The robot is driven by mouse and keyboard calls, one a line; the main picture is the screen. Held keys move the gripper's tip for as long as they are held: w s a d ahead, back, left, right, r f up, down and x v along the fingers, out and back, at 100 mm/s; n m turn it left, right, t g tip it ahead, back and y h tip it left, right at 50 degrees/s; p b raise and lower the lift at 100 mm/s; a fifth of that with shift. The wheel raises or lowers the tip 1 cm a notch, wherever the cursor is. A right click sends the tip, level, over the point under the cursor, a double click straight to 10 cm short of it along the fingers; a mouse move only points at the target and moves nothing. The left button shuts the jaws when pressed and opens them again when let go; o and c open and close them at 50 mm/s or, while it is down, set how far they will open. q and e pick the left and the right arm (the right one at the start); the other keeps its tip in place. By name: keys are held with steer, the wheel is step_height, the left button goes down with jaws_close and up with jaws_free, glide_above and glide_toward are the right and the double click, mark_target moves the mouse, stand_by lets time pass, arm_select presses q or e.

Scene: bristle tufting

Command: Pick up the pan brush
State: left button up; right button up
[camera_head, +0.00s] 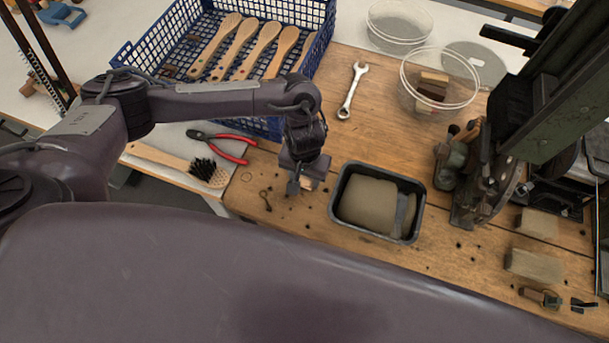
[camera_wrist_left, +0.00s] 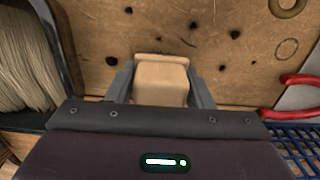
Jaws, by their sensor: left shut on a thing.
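My left gripper (camera_head: 300,187) is over the wooden bench, just left of the black tray. It is shut on a pale wooden block (camera_wrist_left: 161,80), which shows between the two fingers in the left wrist view; in the head view only a bit of it shows by the fingers. Whether this block is part of a brush I cannot tell. A brush with a wooden handle and black bristles (camera_head: 203,168) lies at the left edge of the bench, apart from the gripper. My right gripper is not in view.
The black tray (camera_head: 336,208) holds tan fibre. A blue basket (camera_head: 328,30) holds wooden brush bodies. Red-handled pliers (camera_head: 236,158), a wrench (camera_head: 352,90) and clear bowls (camera_head: 402,72) lie around. A green machine (camera_head: 545,110) stands at right. Bench front is mostly clear.

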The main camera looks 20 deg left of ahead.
arm_select(q)
step_height(320, 180, up, 19)
steer(key=p, duration=0.4)
steer(key=shift+r+p, duration=0.15)
steer(key=shift+p, duration=0.2)
